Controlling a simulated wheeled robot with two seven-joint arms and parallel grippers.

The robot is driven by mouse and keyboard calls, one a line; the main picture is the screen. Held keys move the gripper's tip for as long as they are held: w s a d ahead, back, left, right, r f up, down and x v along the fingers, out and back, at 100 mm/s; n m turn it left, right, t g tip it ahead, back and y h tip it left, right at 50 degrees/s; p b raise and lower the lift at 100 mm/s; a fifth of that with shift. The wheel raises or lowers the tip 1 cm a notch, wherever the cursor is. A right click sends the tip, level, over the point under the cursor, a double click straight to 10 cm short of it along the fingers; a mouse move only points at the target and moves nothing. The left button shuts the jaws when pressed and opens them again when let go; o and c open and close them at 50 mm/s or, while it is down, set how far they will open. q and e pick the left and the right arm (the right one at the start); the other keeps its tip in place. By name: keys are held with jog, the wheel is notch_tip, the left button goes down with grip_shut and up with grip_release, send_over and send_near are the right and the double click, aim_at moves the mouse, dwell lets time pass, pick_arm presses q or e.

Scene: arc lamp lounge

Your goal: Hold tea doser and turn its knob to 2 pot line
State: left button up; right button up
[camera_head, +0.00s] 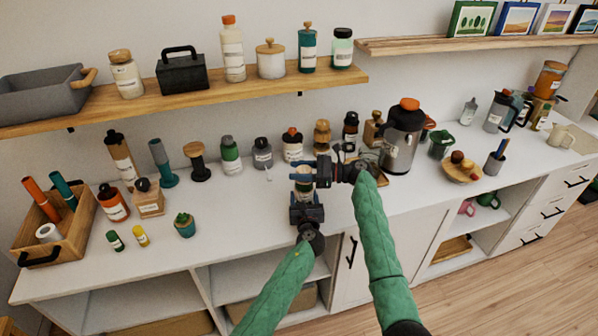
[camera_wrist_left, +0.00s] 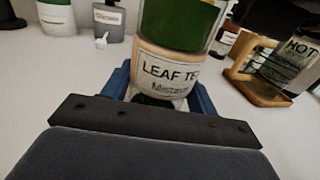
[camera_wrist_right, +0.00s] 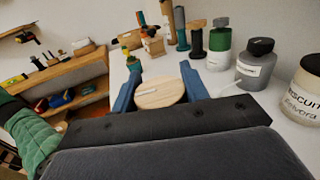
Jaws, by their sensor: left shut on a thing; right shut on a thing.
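The tea doser (camera_head: 303,187) stands near the front of the white counter, mostly covered by my grippers in the head view. In the left wrist view it is a clear jar (camera_wrist_left: 168,60) with green contents and a "LEAF TE…" label. My left gripper (camera_head: 305,199) is shut around its lower body from the front. My right gripper (camera_head: 308,173) comes in from the right at its top. In the right wrist view, its blue fingers are shut on the round wooden knob (camera_wrist_right: 160,93), which bears a short pale line. I cannot read any pot marks.
Behind the doser stands a row of jars and bottles, including a grey bottle (camera_head: 262,153) and an orange-capped jar (camera_head: 292,145). A steel urn (camera_head: 402,137) stands to the right. A small potted succulent (camera_head: 185,225) is to the left, with clear counter between.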

jog(key=m+t, duration=0.1)
jog(key=t, duration=0.1)
jog(key=m+t+h, duration=0.1)
jog(key=t, duration=0.1)
jog(key=m+t, duration=0.2)
jog(key=shift+w+h, duration=0.25)
jog(key=shift+h, duration=0.05)
jog(key=shift+w+d+m+t+h, duration=0.1)
jog(key=shift+m+t+h, duration=0.4)
jog(key=shift+m+t, duration=0.35)
jog(key=shift+w+d+m+t+h, duration=0.1)
jog(key=shift+m+t+h, duration=0.45)
jog(key=shift+t, duration=0.5)
jog(key=o, duration=1)
jog(key=v, duration=1.2)
